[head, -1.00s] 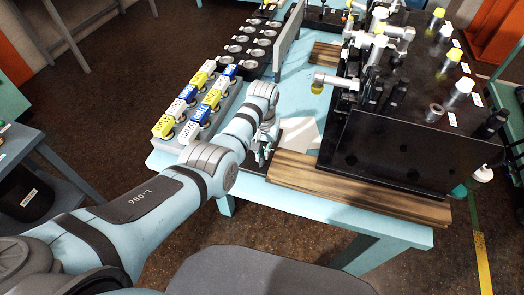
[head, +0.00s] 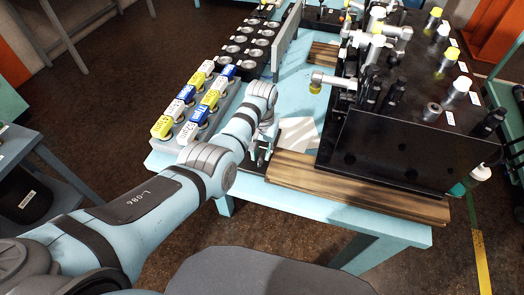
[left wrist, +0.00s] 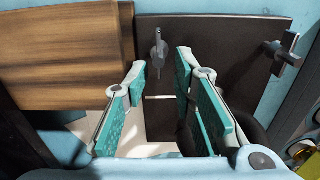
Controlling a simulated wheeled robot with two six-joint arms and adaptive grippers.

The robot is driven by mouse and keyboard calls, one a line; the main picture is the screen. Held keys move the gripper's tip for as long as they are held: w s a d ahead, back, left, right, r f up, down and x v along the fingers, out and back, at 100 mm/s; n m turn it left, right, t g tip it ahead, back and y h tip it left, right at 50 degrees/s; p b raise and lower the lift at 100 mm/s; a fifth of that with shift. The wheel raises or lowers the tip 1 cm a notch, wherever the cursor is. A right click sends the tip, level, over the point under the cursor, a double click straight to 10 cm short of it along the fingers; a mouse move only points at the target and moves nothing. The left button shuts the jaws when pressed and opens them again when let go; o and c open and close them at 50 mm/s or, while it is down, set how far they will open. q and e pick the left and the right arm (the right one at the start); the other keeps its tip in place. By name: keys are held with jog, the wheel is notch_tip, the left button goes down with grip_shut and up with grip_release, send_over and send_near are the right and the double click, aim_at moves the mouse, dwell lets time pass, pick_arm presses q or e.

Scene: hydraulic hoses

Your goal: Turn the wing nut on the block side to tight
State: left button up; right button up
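In the left wrist view a grey wing nut (left wrist: 158,52) stands on a dark plate (left wrist: 215,35), on the side near the wooden board. Its wing points roughly up and down the picture. A second grey wing nut (left wrist: 281,50) with a longer, tilted wing sits at the plate's right end. My left gripper (left wrist: 162,72) is open, with its teal-padded fingers apart. The first nut lies between the fingertips or just beyond them; I cannot tell whether they touch it. In the head view my left gripper (head: 262,156) is small and partly hidden by its wrist. My right gripper is not in view.
The wooden board (left wrist: 65,50) lies left of the plate in the wrist view. In the head view a black fixture box (head: 395,150) with fittings stands at right. A grey rack (head: 225,110) with yellow, blue and white caps stands left of my wrist.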

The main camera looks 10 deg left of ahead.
aim_at(262, 154)
pick_arm(q)
notch_tip(262, 154, up, 8)
jog(key=shift+r, duration=0.1)
dwell(0.4)
dwell(0.4)
